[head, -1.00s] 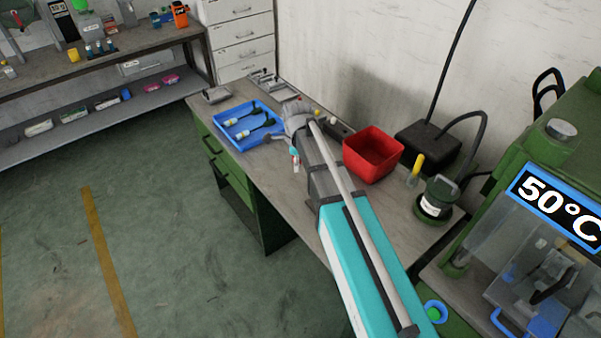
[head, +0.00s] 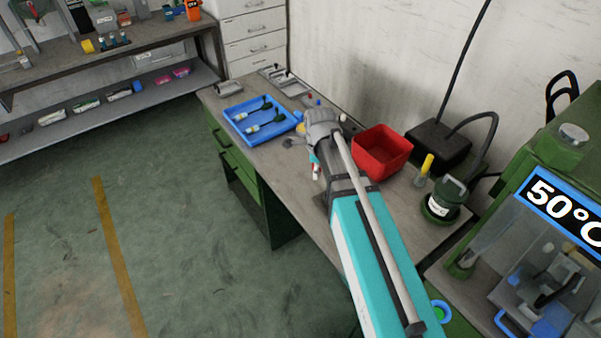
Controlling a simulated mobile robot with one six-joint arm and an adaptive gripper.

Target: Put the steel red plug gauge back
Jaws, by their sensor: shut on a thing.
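My gripper (head: 299,141) is at the far end of my arm, over the bench just right of the blue tray. It is small and partly hidden by my grey wrist, so its fingertips are hard to make out. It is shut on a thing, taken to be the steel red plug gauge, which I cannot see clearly.
The blue tray (head: 236,138) holds green-handled tools. A grey rack (head: 283,79) stands at the bench's far end. Right of my arm are a red bin (head: 382,151), a yellow-topped piece (head: 427,163), a green pot (head: 445,200) and a green machine reading 50°C (head: 563,210).

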